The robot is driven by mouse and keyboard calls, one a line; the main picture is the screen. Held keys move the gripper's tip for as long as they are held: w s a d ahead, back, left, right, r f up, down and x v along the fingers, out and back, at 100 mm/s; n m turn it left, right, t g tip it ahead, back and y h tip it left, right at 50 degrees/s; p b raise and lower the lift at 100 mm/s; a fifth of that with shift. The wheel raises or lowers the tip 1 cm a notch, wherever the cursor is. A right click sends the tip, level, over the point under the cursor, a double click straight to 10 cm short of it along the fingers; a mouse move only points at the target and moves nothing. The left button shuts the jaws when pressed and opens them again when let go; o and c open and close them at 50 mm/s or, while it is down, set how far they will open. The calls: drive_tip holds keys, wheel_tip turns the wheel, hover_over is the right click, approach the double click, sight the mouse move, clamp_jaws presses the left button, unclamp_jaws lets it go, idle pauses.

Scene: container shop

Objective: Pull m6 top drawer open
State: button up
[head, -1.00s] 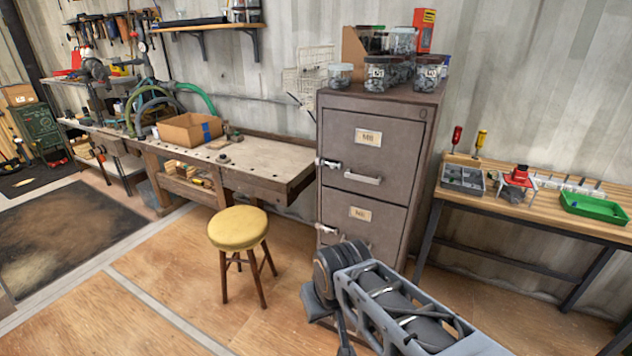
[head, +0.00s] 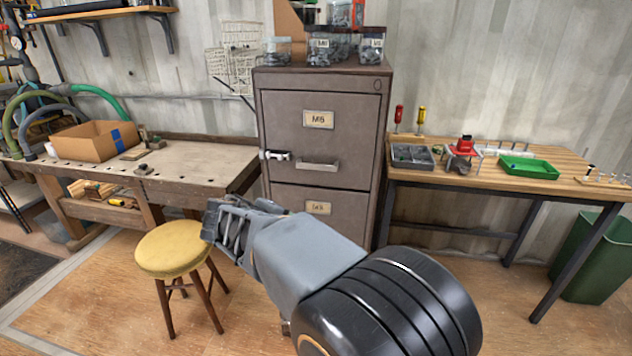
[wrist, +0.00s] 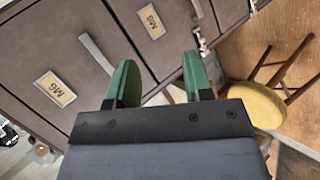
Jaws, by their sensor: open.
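The grey-brown metal filing cabinet (head: 345,90) stands upright against the wall. Its top drawer (head: 290,145), labelled M6 (wrist: 55,88), is shut flush in the cabinet. The top drawer's pale bar handle (head: 318,164) shows free in the head view and slanted in the wrist view (wrist: 98,54). The drawer below (head: 295,200), labelled M8 (wrist: 150,22), is also shut. My gripper (wrist: 159,80) is open and empty, its green fingers pointing toward the drawer fronts. It is apart from the top handle. In the head view my arm hides much of the lower drawer, and no fingers are clear.
A yellow-topped stool (head: 174,249) stands close in front, left of the cabinet. A workbench (head: 190,167) is at left and a wooden table (head: 480,177) at right. Jars (head: 322,50) stand on the cabinet. A small latch (head: 275,155) sits at the drawer's left edge.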

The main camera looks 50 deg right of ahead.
sight(315, 167)
drive_tip(key=w+d+r+h, duration=0.1)
drive_tip(key=w+d+h, duration=0.1)
drive_tip(key=d, duration=0.5)
drive_tip(key=w+d+r+n+t+h+b, duration=0.1)
drive_tip(key=w+d+h, duration=0.2)
drive_tip(key=d, duration=0.4)
drive_tip(key=w+d+r+h+b, duration=0.1)
drive_tip(key=w+d+h, duration=0.1)
drive_tip(key=w+d, duration=0.3)
drive_tip(key=shift+d+r+t, duration=0.15)
drive_tip(key=shift+d, duration=0.45)
drive_tip(key=shift+d+r+t, duration=0.1)
drive_tip(key=shift+d+t, duration=0.05)
drive_tip(key=shift+d, duration=0.45)
drive_tip(key=shift+c, duration=0.4)
clamp_jaws()
